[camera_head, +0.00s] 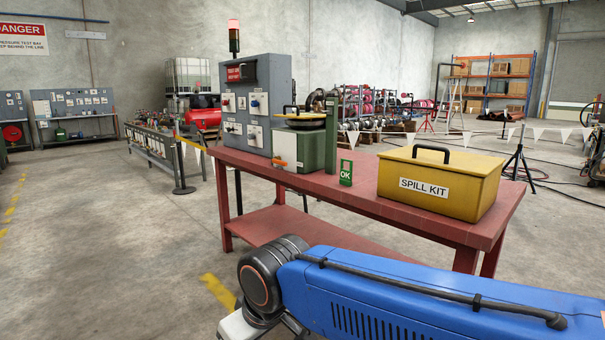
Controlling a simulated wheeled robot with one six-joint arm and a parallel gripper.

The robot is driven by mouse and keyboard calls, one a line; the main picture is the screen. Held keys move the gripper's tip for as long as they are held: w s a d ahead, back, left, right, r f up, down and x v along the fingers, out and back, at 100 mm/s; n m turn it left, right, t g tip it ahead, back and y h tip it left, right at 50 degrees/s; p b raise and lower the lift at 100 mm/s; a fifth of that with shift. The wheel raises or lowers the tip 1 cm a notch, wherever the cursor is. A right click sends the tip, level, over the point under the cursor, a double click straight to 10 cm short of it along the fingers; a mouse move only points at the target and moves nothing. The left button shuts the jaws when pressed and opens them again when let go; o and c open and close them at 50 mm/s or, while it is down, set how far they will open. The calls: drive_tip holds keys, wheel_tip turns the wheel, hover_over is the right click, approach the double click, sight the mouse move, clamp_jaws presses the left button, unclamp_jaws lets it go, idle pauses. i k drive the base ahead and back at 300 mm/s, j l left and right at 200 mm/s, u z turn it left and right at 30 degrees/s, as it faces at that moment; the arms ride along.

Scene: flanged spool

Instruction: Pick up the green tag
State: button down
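The green tag (346,173) stands on the red table (385,207), near its front edge. It is small, with a white "OK" on it and a hole near its top. It stands between a green-and-cream machine on its left and a yellow spill kit box on its right. My blue arm crosses the bottom right of the view, in front of the table. The end of my arm runs out of the bottom of the view, and my gripper's fingers do not show.
The yellow spill kit box (441,182) with a black handle takes up the table's right end. The green-and-cream machine (303,146) and a grey control cabinet (256,103) fill its left part. A lower shelf (290,226) lies beneath. Open concrete floor is at the left.

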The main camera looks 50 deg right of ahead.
sight(345, 176)
drive_tip(key=i+j+z, duration=0.1)
drive_tip(key=i+z, duration=0.25)
drive_tip(key=i, duration=0.2)
drive_tip(key=i+j+z, duration=0.3)
drive_tip(key=i, duration=0.2)
drive_tip(key=i+j+z, duration=0.35)
drive_tip(key=i, duration=0.15)
drive_tip(key=l, duration=0.1)
